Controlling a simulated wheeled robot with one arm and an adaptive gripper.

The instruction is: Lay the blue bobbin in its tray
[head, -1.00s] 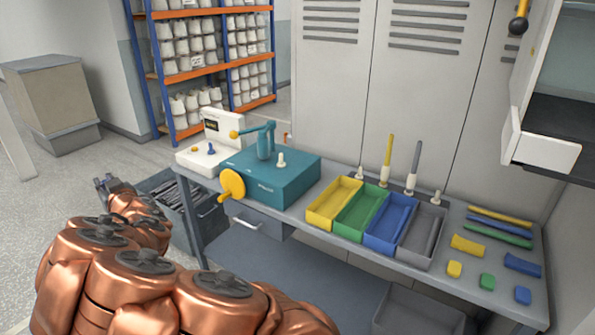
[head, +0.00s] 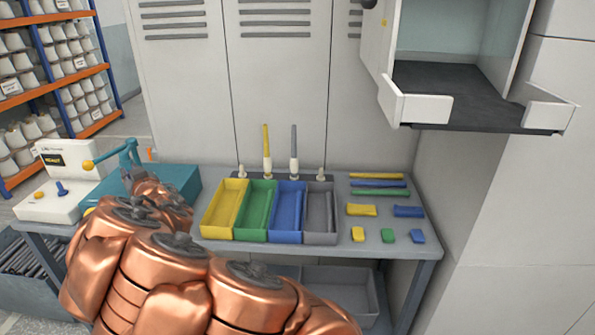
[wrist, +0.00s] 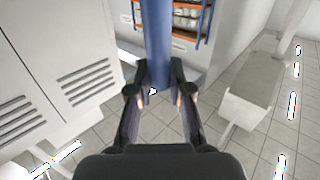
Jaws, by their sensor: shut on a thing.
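The blue bobbin (wrist: 157,45) is a long blue rod in the wrist view, running up out of the top of the picture. My gripper (wrist: 158,88) is shut on its near end. In the head view my gripper (head: 128,182) is by the teal machine, left of the trays, and I cannot make out the bobbin there. The blue tray (head: 287,238) is an open long box on the bench, between the green tray (head: 254,235) and the grey tray (head: 318,237). The blue tray looks empty.
A yellow tray (head: 216,233) is leftmost in the row. A yellow bobbin (head: 265,138) and a grey bobbin (head: 294,142) stand upright behind the trays. Yellow, blue and green pieces lie on the right of the bench (head: 370,248). An open cabinet (head: 455,90) hangs above right.

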